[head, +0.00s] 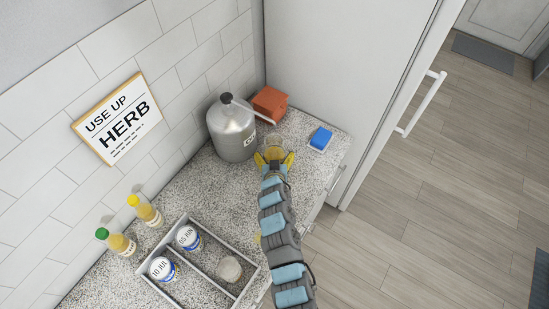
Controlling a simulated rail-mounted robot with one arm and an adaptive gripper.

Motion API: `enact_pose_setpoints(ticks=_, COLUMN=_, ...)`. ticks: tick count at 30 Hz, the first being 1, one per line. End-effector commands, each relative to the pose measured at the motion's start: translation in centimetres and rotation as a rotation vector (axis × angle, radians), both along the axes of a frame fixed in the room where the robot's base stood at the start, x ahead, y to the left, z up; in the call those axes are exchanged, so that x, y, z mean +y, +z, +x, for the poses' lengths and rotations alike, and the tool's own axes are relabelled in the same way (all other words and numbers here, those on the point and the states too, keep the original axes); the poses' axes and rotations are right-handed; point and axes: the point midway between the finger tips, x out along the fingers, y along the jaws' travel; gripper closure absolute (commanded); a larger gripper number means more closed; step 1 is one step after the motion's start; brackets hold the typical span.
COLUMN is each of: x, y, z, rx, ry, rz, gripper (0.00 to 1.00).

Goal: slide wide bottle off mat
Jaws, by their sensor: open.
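My gripper (274,158) is open over the counter, its yellow fingers spread on either side of a pale amber, see-through object (272,149). This may be the wide bottle, but it is partly hidden and I cannot tell whether the fingers touch it. No mat is clearly visible under it. Two slimmer bottles stand by the wall at the left: one with a green cap (118,243) and one with a yellow cap (147,212).
A grey canister (232,132) and an orange-brown box (270,103) stand behind my gripper. A blue sponge (321,137) lies on a small dish to its right. A divided tray (212,247) holds two labelled cans and a jar (229,269). A tall white cabinet (345,70) borders the counter.

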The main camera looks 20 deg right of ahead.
Motion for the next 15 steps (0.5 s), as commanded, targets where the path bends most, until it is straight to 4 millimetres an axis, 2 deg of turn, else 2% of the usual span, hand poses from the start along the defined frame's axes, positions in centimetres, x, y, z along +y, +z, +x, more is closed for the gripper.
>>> enact_pose_setpoints(ticks=12, x=-0.12, y=-0.14, z=0.30, rx=0.001, ry=0.000, rz=0.000, gripper=0.00)
enact_pose_setpoints(ticks=13, x=-0.12, y=-0.16, z=0.29, rx=0.001, ry=-0.001, rz=0.000, gripper=0.03)
enact_pose_setpoints(ticks=15, x=-0.13, y=-0.15, z=0.29, rx=0.001, ry=0.000, rz=0.000, gripper=0.23)
